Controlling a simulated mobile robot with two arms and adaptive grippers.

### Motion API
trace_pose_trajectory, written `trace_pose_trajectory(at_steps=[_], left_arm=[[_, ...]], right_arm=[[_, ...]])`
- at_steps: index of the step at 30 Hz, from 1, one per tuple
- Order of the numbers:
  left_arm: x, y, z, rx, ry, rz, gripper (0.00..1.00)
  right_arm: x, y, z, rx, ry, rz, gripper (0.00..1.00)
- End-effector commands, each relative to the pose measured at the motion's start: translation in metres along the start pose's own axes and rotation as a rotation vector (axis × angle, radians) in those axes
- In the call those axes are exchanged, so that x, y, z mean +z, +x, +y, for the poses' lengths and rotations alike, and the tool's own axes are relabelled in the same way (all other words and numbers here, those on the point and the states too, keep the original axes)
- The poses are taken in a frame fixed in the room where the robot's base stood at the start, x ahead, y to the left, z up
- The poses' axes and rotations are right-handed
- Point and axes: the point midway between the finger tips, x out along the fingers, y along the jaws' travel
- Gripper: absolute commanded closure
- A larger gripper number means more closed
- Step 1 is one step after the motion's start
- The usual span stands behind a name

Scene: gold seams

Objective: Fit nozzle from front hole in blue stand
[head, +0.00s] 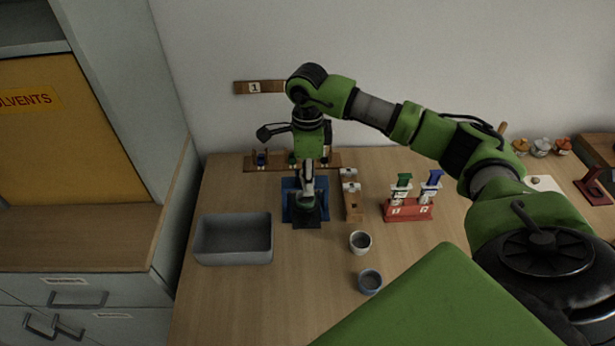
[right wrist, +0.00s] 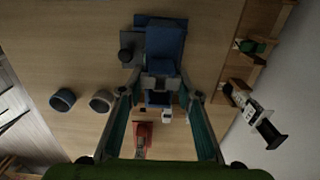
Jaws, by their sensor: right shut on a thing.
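The blue stand (head: 290,187) is on the table beneath my right gripper, partly hidden by it. In the right wrist view it (right wrist: 165,42) lies just beyond the fingertips, beside a grey plate with a dark round knob (right wrist: 125,55). My right gripper (head: 308,190) points down over the stand; in the wrist view its fingertips (right wrist: 162,95) are shut on a small grey piece (right wrist: 160,82), perhaps the nozzle. I cannot tell whether this piece touches the stand. A wooden block (head: 353,210) with small pale-topped pieces stands just right of the stand. My left gripper is not in view.
A grey bin (head: 233,258) stands at the left. Two small cups, one pale (head: 360,242) and one blue-grey (head: 370,281), are at the front. A red stand (head: 409,211) holds green and blue tools. A wooden rack (head: 270,167) runs along the wall.

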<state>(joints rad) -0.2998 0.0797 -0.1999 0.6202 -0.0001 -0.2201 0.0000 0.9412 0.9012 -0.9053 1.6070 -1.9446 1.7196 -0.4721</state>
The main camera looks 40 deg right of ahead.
Motion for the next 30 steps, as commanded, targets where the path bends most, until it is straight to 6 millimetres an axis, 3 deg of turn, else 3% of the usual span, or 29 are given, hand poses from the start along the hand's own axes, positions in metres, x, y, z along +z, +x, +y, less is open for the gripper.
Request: trace_pose_trajectory(at_steps=[23,24,26,30], left_arm=[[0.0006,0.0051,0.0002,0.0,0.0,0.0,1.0],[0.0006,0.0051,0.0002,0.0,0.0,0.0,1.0],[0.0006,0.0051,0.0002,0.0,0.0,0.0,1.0],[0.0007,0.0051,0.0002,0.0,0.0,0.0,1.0]], right_arm=[[0.0,0.0043,0.0,0.0,0.0,0.0,0.78],[0.0,0.0043,0.0,0.0,0.0,0.0,0.63],[0.0,0.0044,0.0,0.0,0.0,0.0,0.49],[0.0,0.0044,0.0,0.0,0.0,0.0,0.49]])
